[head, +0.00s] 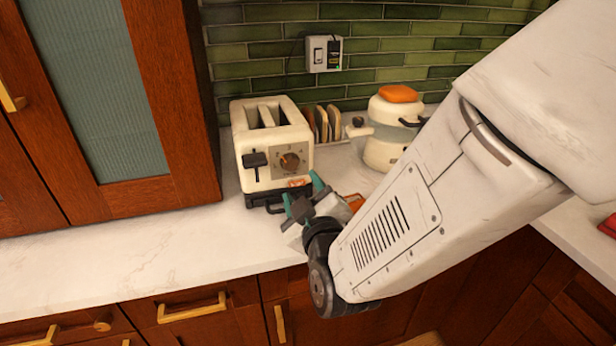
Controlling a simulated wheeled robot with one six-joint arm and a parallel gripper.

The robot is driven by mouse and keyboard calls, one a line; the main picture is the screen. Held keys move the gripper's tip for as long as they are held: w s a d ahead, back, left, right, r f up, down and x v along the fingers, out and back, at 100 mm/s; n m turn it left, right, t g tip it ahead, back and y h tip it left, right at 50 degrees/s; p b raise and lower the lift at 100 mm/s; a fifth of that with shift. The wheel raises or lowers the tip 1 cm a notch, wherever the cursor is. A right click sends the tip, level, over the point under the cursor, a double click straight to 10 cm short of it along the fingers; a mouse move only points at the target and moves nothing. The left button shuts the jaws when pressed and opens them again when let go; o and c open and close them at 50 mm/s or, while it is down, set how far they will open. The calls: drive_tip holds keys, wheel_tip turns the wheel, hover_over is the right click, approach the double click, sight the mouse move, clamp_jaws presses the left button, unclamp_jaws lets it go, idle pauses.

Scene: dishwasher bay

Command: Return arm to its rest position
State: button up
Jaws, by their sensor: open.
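My arm reaches in from the upper right across the counter. My gripper (301,192) is over the white counter, just in front of the cream toaster (272,152). Its teal-tipped fingers are apart, and I see nothing held between them. The wrist and forearm hide part of the gripper and the counter behind it. A small orange-brown item beside the gripper is mostly hidden, and I cannot tell what it is.
A cream kettle (384,147) with an orange lid stands right of the toaster. Bread slices (327,122) stand in a rack between them. A wooden cabinet (170,100) rises at the left. The counter's left stretch (120,248) is clear. Drawers with brass handles lie below.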

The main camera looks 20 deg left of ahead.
drive_tip(key=w+d+r+m+g+h, duration=0.1)
drive_tip(key=d+r+m+g+h, duration=0.15)
drive_tip(key=d, duration=0.75)
drive_tip(key=w+d+r+m+g+h, duration=0.1)
drive_tip(key=d+m+g+h, duration=0.25)
drive_tip(key=d, duration=0.65)
drive_tip(key=s+d+r+m+g+h, duration=0.2)
drive_tip(key=s+d+m+g, duration=0.6)
drive_tip(key=s+d, duration=1.2)
drive_tip(key=shift+s+d+h, duration=0.4)
drive_tip(key=shift+s+h, duration=0.4)
drive_tip(key=shift+r, duration=0.1)
